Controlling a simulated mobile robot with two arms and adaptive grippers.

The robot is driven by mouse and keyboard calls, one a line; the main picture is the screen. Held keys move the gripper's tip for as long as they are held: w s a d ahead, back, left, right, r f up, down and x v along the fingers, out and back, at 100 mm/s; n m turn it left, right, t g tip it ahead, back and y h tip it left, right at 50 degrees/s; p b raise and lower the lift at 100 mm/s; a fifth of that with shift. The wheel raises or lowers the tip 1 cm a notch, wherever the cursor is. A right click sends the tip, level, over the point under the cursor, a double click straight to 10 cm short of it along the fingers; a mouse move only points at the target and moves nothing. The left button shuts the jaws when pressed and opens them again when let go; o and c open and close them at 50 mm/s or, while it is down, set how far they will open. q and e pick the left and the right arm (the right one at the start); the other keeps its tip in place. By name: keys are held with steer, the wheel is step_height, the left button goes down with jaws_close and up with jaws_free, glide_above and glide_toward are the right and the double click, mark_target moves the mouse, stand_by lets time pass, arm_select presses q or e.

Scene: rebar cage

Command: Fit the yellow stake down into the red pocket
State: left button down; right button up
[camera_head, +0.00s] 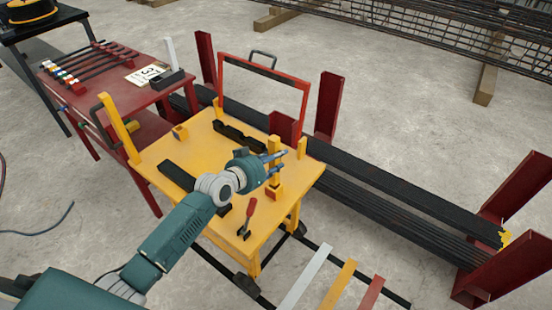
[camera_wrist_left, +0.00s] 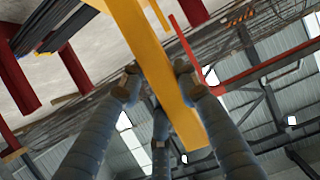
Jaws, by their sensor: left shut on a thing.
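My left gripper (camera_head: 277,164) reaches over the right part of the yellow cart and is shut on the yellow stake (camera_head: 274,145). The stake's upper end stands above the fingers, roughly upright. In the left wrist view the stake (camera_wrist_left: 152,65) runs as a long yellow bar between the fingers (camera_wrist_left: 158,95). The small red pocket (camera_head: 273,193) is on the cart top just below the gripper. The fingers hide part of the stake, and I cannot tell whether its lower end is in the pocket. My right gripper is not in view.
The yellow cart top (camera_head: 215,150) also bears a red-handled tool (camera_head: 248,216), dark bars and a small yellow block (camera_head: 180,132). Yellow posts stand at its left (camera_head: 118,128) and right (camera_head: 302,147). Red uprights (camera_head: 329,105) and black rebar lie behind. A red table (camera_head: 115,85) stands left.

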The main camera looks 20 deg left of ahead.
mark_target(276, 185)
arm_select(q)
steer(key=shift+r, duration=0.15)
stand_by(0.7)
stand_by(0.8)
steer(key=shift+f+b, duration=0.85)
steer(key=shift+f, duration=0.55)
steer(key=shift+f+b, duration=1.15)
steer(key=shift+f, duration=0.5)
steer(key=shift+a+f+b, duration=0.1)
steer(key=shift+f+b, duration=0.1)
steer(key=shift+b, duration=0.15)
steer(key=shift+s, duration=0.1)
steer(key=shift+r, duration=0.1)
